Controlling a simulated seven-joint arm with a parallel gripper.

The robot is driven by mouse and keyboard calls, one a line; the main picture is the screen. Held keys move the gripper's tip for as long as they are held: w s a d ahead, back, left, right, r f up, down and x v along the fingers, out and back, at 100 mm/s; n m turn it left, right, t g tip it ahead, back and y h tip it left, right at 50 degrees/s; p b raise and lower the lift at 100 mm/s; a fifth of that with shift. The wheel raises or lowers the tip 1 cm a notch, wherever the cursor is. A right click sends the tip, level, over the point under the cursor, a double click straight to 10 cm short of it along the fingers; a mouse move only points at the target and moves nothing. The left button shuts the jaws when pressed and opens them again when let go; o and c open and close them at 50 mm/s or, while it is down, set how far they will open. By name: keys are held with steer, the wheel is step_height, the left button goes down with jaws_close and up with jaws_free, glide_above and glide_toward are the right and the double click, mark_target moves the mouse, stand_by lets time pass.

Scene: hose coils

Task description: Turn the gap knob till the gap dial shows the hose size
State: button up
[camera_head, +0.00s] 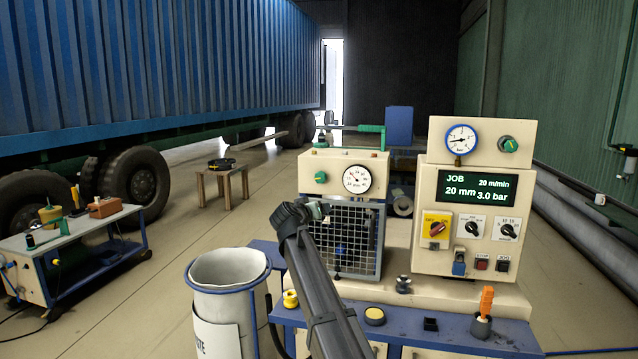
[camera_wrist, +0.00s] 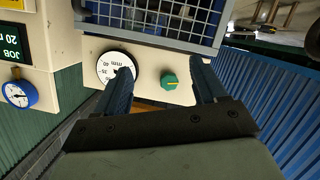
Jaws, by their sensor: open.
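The green gap knob (camera_head: 320,177) is on the cream box's upper panel, left of the round white gap dial (camera_head: 357,179). The dial's reading is too small to tell. In the wrist view my gripper (camera_wrist: 162,72) is open and empty. The knob (camera_wrist: 169,81) shows between its two fingers, nearer the right one. The dial (camera_wrist: 112,68) is partly hidden by the left finger; "mm", 35 and 40 show on it. In the head view my gripper is in front of the box, below the knob. The job display (camera_head: 477,188) reads 20 mm, 20 m/min, 3.0 bar.
A mesh guard (camera_head: 345,240) covers the box front below the knob. The control cabinet (camera_head: 430,262), with a pressure gauge (camera_head: 461,139) and switches, stands right. A white waste bin (camera_head: 228,270) stands left of my arm. A screwdriver (camera_head: 485,305) stands on the bench front.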

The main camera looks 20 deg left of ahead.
mark_target(320, 180)
step_height(320, 180, up, 6)
steer(key=w+a+f+m+t+y, duration=0.1)
steer(key=w+a+m+t, duration=0.1)
steer(key=a+m+t, duration=0.15)
steer(key=shift+m+g, duration=0.25)
steer(key=shift+m, duration=0.2)
steer(key=w, duration=1.4)
steer(key=shift+d+r, duration=0.25)
steer(key=shift+d, duration=0.1)
steer(key=shift+s, duration=0.1)
steer(key=c, duration=1)
steer(key=shift+c, duration=0.3)
